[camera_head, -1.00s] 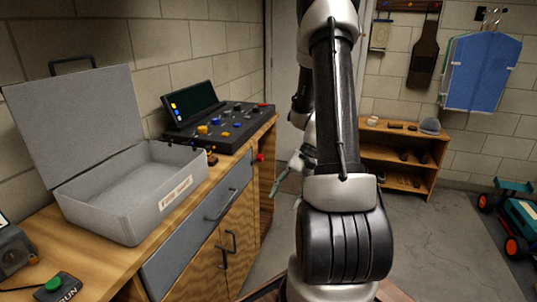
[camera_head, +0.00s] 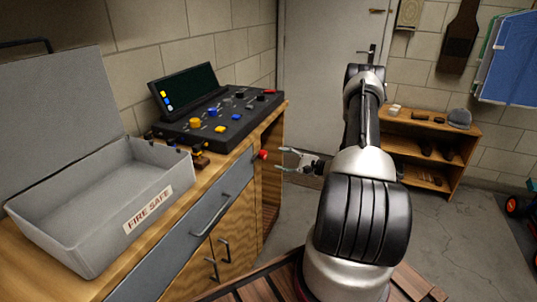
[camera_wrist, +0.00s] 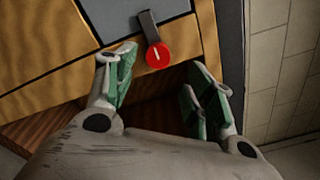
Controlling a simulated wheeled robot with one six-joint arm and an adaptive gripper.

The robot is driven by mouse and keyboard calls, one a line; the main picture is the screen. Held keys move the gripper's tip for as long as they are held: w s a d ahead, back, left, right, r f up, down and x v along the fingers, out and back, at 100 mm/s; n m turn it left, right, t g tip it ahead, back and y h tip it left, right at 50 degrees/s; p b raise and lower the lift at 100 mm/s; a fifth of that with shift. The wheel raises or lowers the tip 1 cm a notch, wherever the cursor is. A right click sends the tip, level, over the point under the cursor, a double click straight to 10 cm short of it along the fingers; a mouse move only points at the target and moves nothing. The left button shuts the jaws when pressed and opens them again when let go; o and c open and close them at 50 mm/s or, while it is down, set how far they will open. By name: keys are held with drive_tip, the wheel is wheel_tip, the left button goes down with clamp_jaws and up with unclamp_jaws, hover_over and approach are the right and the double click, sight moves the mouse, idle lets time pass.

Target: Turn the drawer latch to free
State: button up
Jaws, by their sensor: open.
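The drawer latch is a red round knob (camera_head: 263,155) at the right end of the bench front, beside the grey drawer (camera_head: 200,222). In the wrist view the red knob (camera_wrist: 158,55) has a pale mark on its face, and a dark bar (camera_wrist: 148,26) runs from it to the grey drawer panel (camera_wrist: 125,14). My gripper (camera_head: 286,160) is open and just right of the knob in the head view. In the wrist view my gripper (camera_wrist: 160,75) has green-padded fingers spread apart, with the knob beyond and between them. I see no contact.
The wooden bench (camera_head: 180,205) carries a grey open case (camera_head: 120,210) labelled FIRE SAFE and a black control console (camera_head: 222,125). An open cubby lies below the knob. A low shelf (camera_head: 400,128) stands at the back right. The floor between is clear.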

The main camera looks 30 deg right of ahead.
sight(265, 155)
drive_tip(key=x, duration=0.7)
drive_tip(key=shift+w+a, duration=0.2)
drive_tip(key=shift+a, duration=0.1)
drive_tip(key=c, duration=1)
